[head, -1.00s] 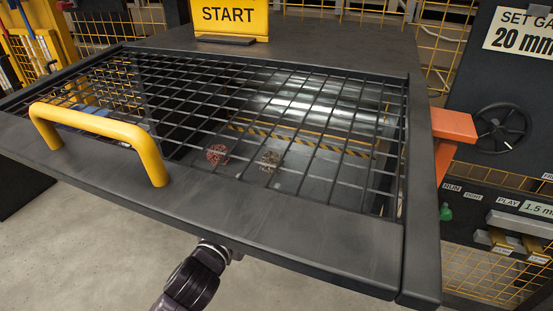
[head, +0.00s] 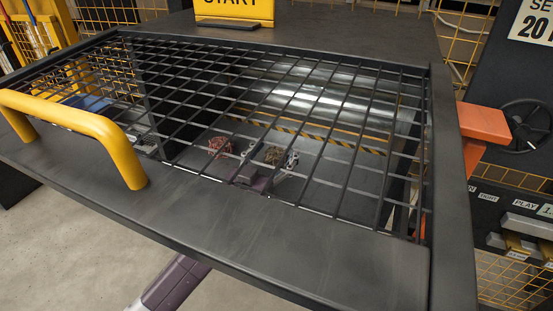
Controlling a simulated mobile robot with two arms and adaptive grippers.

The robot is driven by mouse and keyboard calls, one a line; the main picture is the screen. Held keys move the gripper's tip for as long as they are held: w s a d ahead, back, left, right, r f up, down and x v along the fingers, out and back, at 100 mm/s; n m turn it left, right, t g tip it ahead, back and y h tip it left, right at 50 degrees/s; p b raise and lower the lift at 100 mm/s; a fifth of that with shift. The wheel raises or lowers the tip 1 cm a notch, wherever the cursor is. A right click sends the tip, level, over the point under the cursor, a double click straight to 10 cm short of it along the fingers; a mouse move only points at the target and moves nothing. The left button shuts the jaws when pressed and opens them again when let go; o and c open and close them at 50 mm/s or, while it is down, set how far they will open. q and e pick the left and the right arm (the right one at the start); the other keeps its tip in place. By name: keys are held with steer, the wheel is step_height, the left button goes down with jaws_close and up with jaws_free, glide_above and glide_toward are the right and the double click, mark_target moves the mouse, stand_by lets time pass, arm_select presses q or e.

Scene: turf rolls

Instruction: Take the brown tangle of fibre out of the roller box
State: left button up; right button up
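The brown tangle of fibre (head: 273,155) lies inside the roller box, seen through the black grid lid (head: 330,135). My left gripper (head: 270,158) is inside the box under the grid, its arm coming in from below the front edge. Its fingers are open, one on each side of the brown tangle; I cannot tell whether they touch it. A red tangle (head: 220,146) lies just left of the gripper. Grid bars partly cover the gripper and both tangles. My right gripper is not in view.
A shiny roller (head: 310,98) and a yellow-black striped strip (head: 310,137) lie behind the tangles. The lid has a yellow handle (head: 85,122) at the left. An orange block (head: 484,124) and a black handwheel (head: 526,125) are at the right.

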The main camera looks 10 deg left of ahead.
arm_select(q)
steer(key=shift+w, duration=0.35)
steer(key=shift+c, duration=0.3)
steer(key=c, duration=1.2)
steer(key=shift+o, duration=0.2)
steer(key=shift+r, duration=0.15)
